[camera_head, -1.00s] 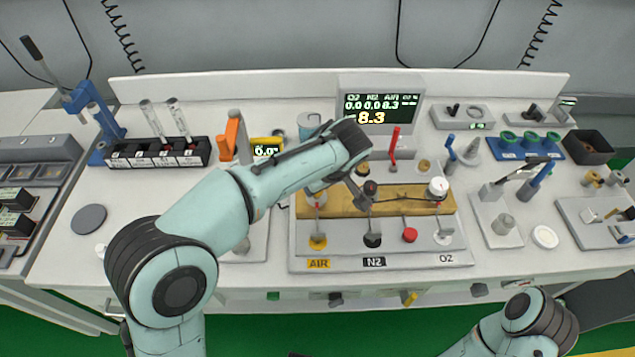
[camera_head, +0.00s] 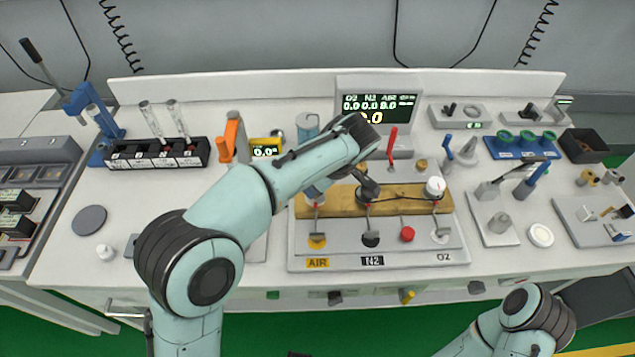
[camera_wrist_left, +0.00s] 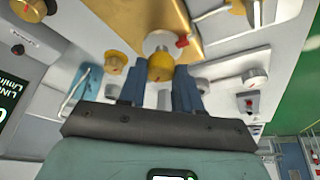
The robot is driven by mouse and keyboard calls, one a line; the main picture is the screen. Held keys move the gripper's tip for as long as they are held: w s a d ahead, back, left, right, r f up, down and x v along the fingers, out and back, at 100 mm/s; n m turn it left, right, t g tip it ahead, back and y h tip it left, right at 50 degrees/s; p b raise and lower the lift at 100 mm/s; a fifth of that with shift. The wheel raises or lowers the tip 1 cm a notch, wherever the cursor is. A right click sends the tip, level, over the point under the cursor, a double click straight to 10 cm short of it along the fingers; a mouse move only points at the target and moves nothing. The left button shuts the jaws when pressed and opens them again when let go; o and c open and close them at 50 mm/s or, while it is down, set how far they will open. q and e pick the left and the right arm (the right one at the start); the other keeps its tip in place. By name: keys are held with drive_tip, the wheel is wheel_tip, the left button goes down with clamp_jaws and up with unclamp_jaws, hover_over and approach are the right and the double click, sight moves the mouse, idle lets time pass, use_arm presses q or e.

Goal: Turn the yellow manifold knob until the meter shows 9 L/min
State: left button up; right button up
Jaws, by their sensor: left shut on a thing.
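The yellow manifold knob (camera_wrist_left: 160,66) sits between the two blue fingers of my left gripper (camera_wrist_left: 157,76) in the left wrist view, and the gripper is shut on it. The meter (camera_head: 380,105) stands behind the board. Its small row reads 0.0 and 0.0, then a third value ending in .0, either 8.0 or 9.0. My arm partly covers its large yellow number. My right gripper is out of view; only my right arm shows at lower right.
A red lever (camera_head: 392,145) stands just right of my left wrist. A white knob (camera_head: 435,187) is at the board's right end, and a red button (camera_head: 407,234) is in front. An orange clamp (camera_head: 232,140) and a small yellow meter (camera_head: 266,148) are left of my forearm.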

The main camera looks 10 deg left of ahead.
use_arm(q)
drive_tip(key=o, duration=1)
drive_tip(key=shift+o, duration=0.2)
drive_tip(key=p+v, duration=0.2)
drive_tip(key=v, duration=1.1)
drive_tip(key=shift+r, duration=0.2)
drive_tip(key=shift+d, duration=0.1)
